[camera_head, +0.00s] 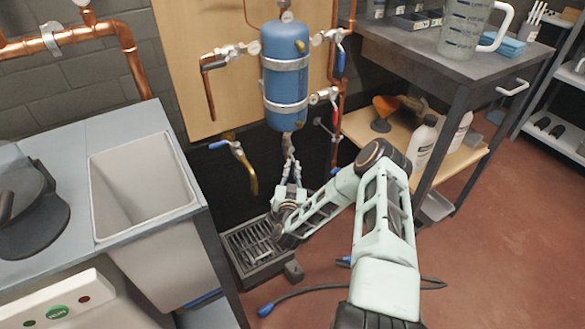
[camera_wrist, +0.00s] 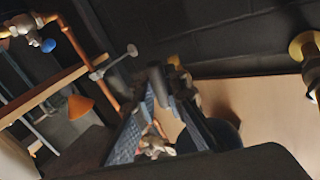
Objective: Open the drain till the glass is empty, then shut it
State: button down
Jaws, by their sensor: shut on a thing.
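A blue tank (camera_head: 285,75) hangs upright on the wooden wall panel, with copper pipes and several valves around it. The drain fitting (camera_head: 288,143) comes down from the tank's bottom. My gripper (camera_head: 290,165) points up directly beneath it, above the floor grate. In the wrist view my gripper (camera_wrist: 162,85) has its two fingers converging on a small dark grey piece, which looks like part of the drain fitting. Its exact shape and the valve's position are hidden by the fingers. I cannot make out a sight glass or its level; no flowing water is visible.
A grated floor drain box (camera_head: 255,248) lies below my gripper. A grey sink (camera_head: 143,185) stands at left. A blue-handled brass valve (camera_head: 238,165) sticks out left of the gripper. A workbench (camera_head: 425,48) carries a clear jug (camera_head: 465,28); a white bottle (camera_head: 423,140) stands on its lower shelf.

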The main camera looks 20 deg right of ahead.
jog(key=s+a+r+m+g+y+p, duration=0.1)
jog(key=a+r+m+g+y+p, duration=0.4)
jog(key=m+y+p, duration=0.3)
jog(key=shift+r+m+p, duration=0.4)
jog(key=shift+m+p, duration=0.45)
jog(key=shift+m, duration=0.25)
jog(key=shift+a, duration=0.1)
dwell(0.4)
jog(key=c, duration=2)
grip_release()
jog(key=shift+r, duration=0.1)
jog(key=shift+o, duration=0.2)
